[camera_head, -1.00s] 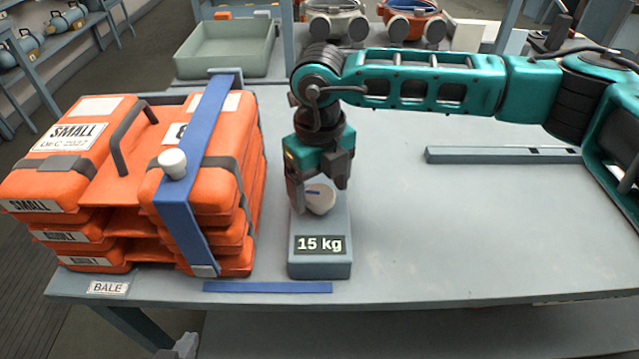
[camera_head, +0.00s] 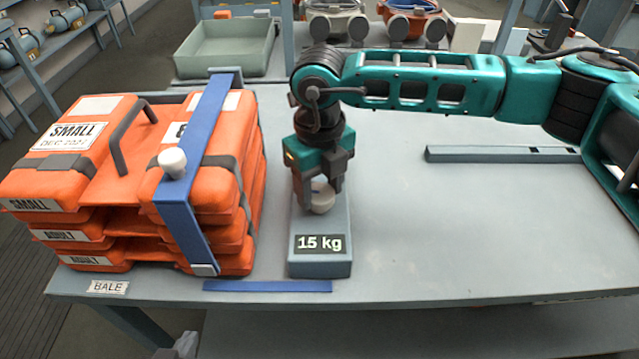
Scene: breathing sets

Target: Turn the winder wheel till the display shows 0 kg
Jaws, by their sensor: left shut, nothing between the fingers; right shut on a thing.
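The winder (camera_head: 320,268) is a grey box on the table with a display (camera_head: 319,244) on its front that reads 15 kg. A small pale winder wheel (camera_head: 322,203) sits on top, partly hidden by the fingers. My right gripper (camera_head: 316,200) points down over it, shut on the wheel. My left gripper does not show.
A blue strip (camera_head: 267,287) lies along the front edge. A grey bar (camera_head: 500,154) lies at the right under my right arm. A pale green tray (camera_head: 225,50) stands behind.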

